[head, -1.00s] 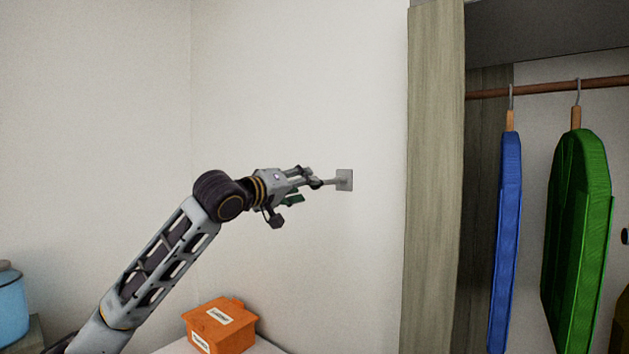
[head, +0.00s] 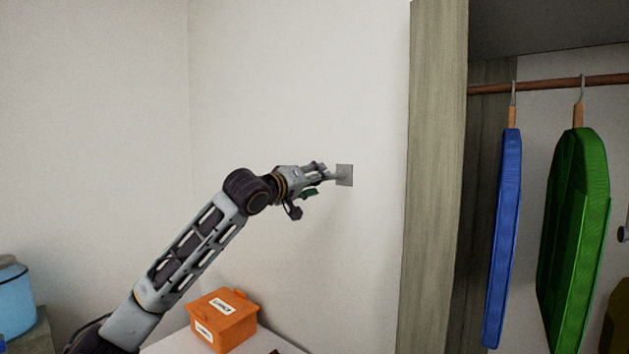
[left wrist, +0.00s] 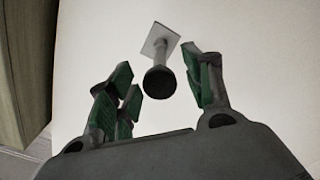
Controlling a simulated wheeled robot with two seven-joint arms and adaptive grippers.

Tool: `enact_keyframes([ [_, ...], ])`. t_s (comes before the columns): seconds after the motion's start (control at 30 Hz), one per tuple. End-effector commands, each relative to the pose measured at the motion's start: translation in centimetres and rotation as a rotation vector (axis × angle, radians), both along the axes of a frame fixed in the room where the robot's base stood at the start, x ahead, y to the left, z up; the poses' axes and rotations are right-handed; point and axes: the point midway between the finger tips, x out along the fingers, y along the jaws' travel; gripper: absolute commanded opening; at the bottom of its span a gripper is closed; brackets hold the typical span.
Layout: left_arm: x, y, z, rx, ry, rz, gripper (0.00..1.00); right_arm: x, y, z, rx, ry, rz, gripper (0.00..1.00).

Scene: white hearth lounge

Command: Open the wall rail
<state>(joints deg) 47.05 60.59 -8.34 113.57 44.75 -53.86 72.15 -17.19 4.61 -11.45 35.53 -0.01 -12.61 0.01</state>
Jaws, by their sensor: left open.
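The wall rail shows as a short grey bar with a square plate (head: 344,175) on the white wall. In the left wrist view its plate (left wrist: 160,41) is at the top, and a bar with a dark round end (left wrist: 159,82) sticks out toward me. My left gripper (head: 325,174) is at the rail, with its fingers overlapping the bar in the head view. In the left wrist view the green-padded fingers (left wrist: 163,86) are open on either side of the dark end, with gaps showing. My right gripper is not in view.
An open wardrobe with a wooden side panel (head: 434,180) stands right of the rail. A blue garment (head: 504,230) and a green one (head: 577,220) hang from its rod (head: 550,85). An orange box (head: 224,320) sits below my arm, and a blue pot (head: 13,295) is at far left.

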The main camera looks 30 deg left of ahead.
Motion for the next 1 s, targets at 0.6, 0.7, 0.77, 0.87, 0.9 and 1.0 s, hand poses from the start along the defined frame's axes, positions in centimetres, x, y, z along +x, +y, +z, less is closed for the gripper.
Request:
enact_keyframes([
  [0.6,0.0,0.0,0.0,0.0,0.001,0.001,0.0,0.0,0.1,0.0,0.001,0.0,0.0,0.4],
  [0.7,0.0,0.0,0.0,0.0,0.001,0.001,0.0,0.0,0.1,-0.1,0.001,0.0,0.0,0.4],
  [0.77,-0.1,0.0,-0.1,0.0,0.001,0.001,0.0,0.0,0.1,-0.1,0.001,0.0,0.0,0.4],
  [0.87,-0.3,0.1,-0.1,0.0,0.001,0.001,0.0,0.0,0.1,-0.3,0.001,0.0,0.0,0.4],
  [0.9,-0.5,0.1,-0.1,0.001,0.001,0.001,0.0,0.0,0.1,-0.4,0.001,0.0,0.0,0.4],
  [1.0,-1.0,0.1,-0.2,0.001,0.001,0.001,0.0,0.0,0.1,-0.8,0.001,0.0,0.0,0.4],
])
